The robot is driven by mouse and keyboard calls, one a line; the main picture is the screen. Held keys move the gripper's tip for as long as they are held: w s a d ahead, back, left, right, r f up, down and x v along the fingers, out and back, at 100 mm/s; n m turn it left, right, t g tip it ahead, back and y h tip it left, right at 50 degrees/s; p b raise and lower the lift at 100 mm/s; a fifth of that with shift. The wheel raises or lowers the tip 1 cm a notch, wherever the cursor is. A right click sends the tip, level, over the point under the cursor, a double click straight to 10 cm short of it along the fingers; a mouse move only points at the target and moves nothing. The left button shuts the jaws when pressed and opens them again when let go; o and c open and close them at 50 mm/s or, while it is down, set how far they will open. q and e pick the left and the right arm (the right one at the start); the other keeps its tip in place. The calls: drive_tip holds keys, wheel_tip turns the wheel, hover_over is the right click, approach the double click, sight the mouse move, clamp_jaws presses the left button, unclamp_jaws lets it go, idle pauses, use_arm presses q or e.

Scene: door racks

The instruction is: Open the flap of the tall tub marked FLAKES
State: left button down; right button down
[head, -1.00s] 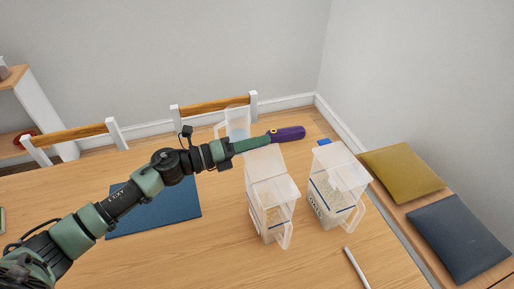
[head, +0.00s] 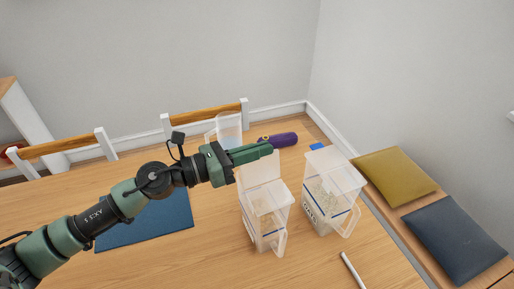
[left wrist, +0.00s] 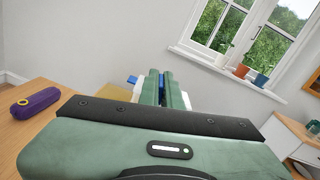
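Two tall clear tubs with handles stand on the table. The left tub (head: 266,208) has its clear flap (head: 261,168) raised, standing up at its back edge. The right tub (head: 331,205) has its top closed over pale contents. Both have a marking low on the left side; I cannot read either surely, so I cannot tell which is FLAKES. My left gripper (head: 270,149) is above and behind the raised flap, its fingers together and empty. Contact with the flap cannot be told. In the left wrist view the fingers (left wrist: 162,88) lie side by side, almost no gap. My right gripper is out of view.
Behind the left gripper are a clear jug-like container (head: 229,126) and a purple case (head: 278,140). A blue mat (head: 150,222) lies left, a white stick (head: 354,270) in front. Cushions (head: 396,176) lie on a bench at right. Table between mat and left tub is clear.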

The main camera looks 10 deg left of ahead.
use_arm(q)
drive_tip(key=shift+s+d, duration=0.1)
drive_tip(key=shift+s, duration=0.05)
idle(0.4)
drive_tip(key=c, duration=1.6)
unclamp_jaws()
drive_tip(key=shift+s+a+f+b, duration=0.15)
drive_tip(key=shift+a+f+b, duration=0.1)
drive_tip(key=shift+b, duration=0.1)
drive_tip(key=b+v, duration=0.4)
drive_tip(key=v, duration=0.3)
drive_tip(key=shift+r, duration=0.25)
